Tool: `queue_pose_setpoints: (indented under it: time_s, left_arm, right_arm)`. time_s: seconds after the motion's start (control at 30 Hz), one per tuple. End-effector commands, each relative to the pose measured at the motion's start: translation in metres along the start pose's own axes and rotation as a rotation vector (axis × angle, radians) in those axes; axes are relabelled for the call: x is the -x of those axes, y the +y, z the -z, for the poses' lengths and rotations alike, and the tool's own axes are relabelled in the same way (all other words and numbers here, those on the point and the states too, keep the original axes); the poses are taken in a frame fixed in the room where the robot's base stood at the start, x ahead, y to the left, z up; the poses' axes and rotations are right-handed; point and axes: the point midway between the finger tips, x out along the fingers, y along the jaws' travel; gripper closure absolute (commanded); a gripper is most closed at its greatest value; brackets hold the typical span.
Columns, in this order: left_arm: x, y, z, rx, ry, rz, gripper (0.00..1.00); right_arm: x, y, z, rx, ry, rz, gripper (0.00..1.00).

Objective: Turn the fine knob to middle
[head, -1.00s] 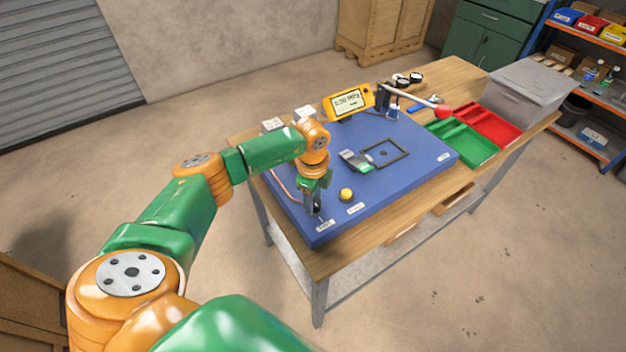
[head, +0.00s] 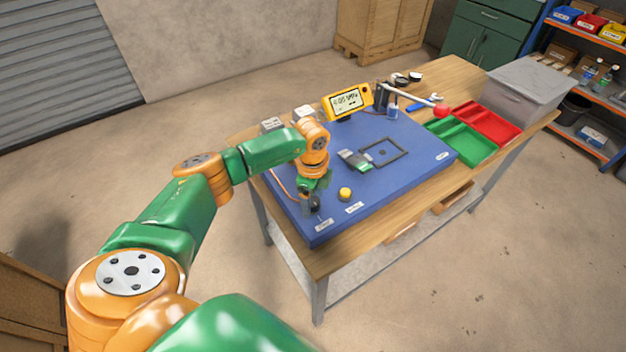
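The blue panel (head: 395,187) lies on the wooden table. My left gripper (head: 311,204) points down at the panel's near left corner. A dark round knob (head: 315,203) shows partly there, at or just behind the fingertips. I cannot tell whether the fingers touch it, or whether they are open or shut. A yellow knob (head: 345,194) stands to the right, clear of the gripper. White labels lie in front of both knobs, too small to read, so I cannot tell which is the fine knob. The yellow gauge (head: 348,102) stands at the back with a lit display. My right gripper is not in view.
A grey-green device (head: 355,161) lies beside a dark square frame (head: 384,152) on the panel. A red-tipped lever (head: 440,111) stands behind. Green (head: 470,147) and red (head: 493,122) trays and a grey bin (head: 525,88) are at right. The panel's front right is clear.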

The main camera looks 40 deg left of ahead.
Motion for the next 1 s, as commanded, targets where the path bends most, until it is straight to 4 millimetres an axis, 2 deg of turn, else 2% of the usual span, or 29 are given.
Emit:
queue_pose_setpoints:
  time_s: [0.07,0.3,0.4,0.87,0.93,0.97,1.0]
  left_arm:
    - [0.005,-0.001,0.0,0.0,0.0,0.002,0.22]
    - [0.053,-0.001,0.001,-0.001,0.001,0.004,0.22]
    - [0.066,0.0,0.001,-0.001,0.001,0.002,0.22]
    - [0.07,0.0,0.003,-0.006,0.005,0.0,0.22]
    - [0.065,0.002,0.019,-0.057,0.063,0.007,0.22]
    - [0.061,0.003,0.034,-0.101,0.115,0.015,0.22]
    - [0.057,0.007,0.063,-0.18,0.218,0.033,0.22]
  right_arm:
    - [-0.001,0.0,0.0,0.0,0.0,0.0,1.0]
    - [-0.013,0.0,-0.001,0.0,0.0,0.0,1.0]
    - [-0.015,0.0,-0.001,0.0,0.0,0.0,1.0]
    - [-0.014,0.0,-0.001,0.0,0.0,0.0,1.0]
    - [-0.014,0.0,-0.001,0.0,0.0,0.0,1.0]
    - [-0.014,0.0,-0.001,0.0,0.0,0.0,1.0]
    - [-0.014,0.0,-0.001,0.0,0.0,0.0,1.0]
